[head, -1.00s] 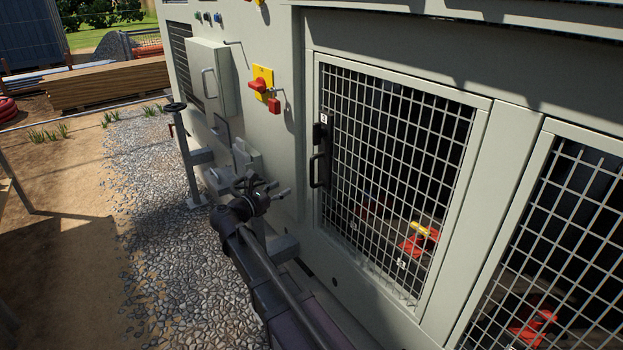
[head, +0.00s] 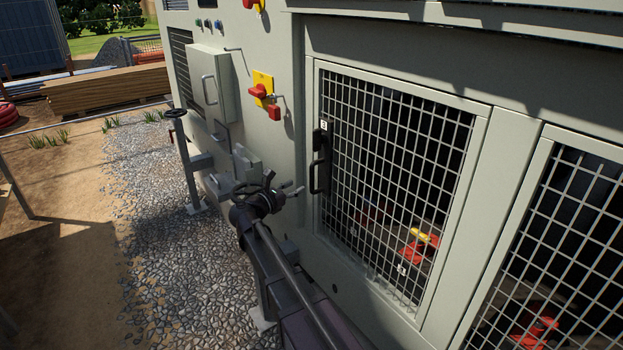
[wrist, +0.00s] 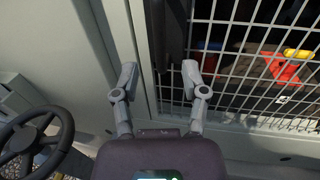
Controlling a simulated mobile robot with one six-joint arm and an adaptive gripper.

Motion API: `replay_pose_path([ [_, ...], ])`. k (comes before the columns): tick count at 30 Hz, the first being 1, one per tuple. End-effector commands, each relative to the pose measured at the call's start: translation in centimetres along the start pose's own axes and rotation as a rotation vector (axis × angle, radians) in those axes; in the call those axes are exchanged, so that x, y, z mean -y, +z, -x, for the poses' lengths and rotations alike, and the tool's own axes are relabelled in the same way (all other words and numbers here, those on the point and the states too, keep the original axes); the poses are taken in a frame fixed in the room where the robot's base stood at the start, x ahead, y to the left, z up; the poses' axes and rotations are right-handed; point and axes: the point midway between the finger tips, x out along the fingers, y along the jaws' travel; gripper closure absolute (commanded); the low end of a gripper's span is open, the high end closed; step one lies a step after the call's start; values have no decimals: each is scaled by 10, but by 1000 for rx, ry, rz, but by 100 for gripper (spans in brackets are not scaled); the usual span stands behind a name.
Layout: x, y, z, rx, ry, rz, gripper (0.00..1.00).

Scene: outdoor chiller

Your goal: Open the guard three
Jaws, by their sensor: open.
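The guard (head: 480,135) is a grey-framed mesh door on the machine's side, and it is closed. A small white number label, too small to read surely, sits above its black upright handle (head: 318,168) at the left edge. My gripper (head: 292,190) is open and empty, a little left of and below the handle, apart from it in the head view. In the wrist view the handle (wrist: 168,35) runs down from the top, beyond and roughly between the spread fingertips (wrist: 160,78). I cannot tell the remaining gap.
A second mesh guard (head: 560,250) stands at the right. Red valves with a yellow lever (head: 424,238) show behind the mesh. A red and yellow switch (head: 263,90) and a grey box (head: 210,80) are to the left. A black handwheel (wrist: 38,140) is close left of my gripper.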

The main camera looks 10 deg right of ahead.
Motion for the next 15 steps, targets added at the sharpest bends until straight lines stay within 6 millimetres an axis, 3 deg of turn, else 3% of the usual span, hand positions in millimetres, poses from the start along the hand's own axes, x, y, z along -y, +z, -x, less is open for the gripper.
replay_pose_path([
  [9,-1,0,-50,0,-2,0,43],
  [15,-1,0,-71,0,-1,0,43],
])
